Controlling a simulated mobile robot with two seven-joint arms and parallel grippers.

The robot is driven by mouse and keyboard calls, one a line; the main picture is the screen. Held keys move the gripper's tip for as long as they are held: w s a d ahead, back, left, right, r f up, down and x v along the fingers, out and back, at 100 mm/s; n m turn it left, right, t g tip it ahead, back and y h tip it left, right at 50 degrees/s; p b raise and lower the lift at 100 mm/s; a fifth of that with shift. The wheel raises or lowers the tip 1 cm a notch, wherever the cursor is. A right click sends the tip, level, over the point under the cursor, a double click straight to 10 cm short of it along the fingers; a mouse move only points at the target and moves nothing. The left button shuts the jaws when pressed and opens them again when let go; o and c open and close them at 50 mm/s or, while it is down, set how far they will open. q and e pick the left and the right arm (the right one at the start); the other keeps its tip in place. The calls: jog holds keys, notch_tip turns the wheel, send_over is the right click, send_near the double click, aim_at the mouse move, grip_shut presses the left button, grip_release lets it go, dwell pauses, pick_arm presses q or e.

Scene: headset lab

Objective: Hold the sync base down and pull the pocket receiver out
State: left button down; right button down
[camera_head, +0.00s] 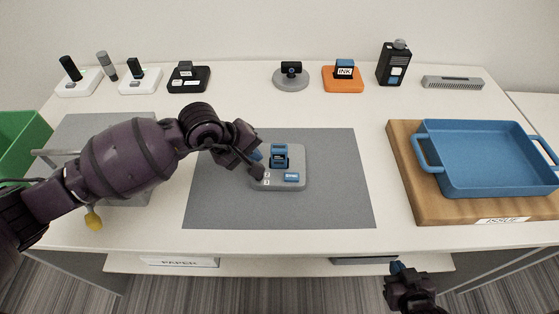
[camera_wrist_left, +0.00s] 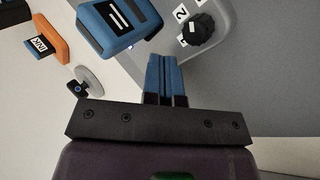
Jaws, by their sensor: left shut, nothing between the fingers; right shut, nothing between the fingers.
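The sync base (camera_head: 298,165) is a light grey block with a blue "SYNC" label, lying on the grey mat. The pocket receiver (camera_head: 279,157), blue and black, stands in the base; in the left wrist view the receiver (camera_wrist_left: 118,22) shows at the top, beside the base (camera_wrist_left: 219,14) and its black numbered knob (camera_wrist_left: 197,28). My left gripper (camera_head: 257,155) is at the base's left side, beside the receiver. Its blue fingertips (camera_wrist_left: 166,62) are together and empty; contact with the base cannot be told. My right gripper (camera_head: 396,267) is shut and empty, in front of the table's front edge.
The grey mat (camera_head: 335,205) is bare around the base. A blue tray (camera_head: 485,185) sits on a wooden board (camera_head: 430,207) at right. An orange ink stand (camera_head: 343,86), a round webcam stand (camera_head: 291,84) and several small docks line the back. A green bin (camera_head: 22,140) is at left.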

pick_arm(q)
jog(key=shift+f+b, duration=0.3)
jog(key=shift+f, duration=0.3)
dwell(2.1)
jog(key=shift+r, duration=0.1)
jog(key=shift+r+p, duration=1.15)
jog(key=shift+r, duration=1.35)
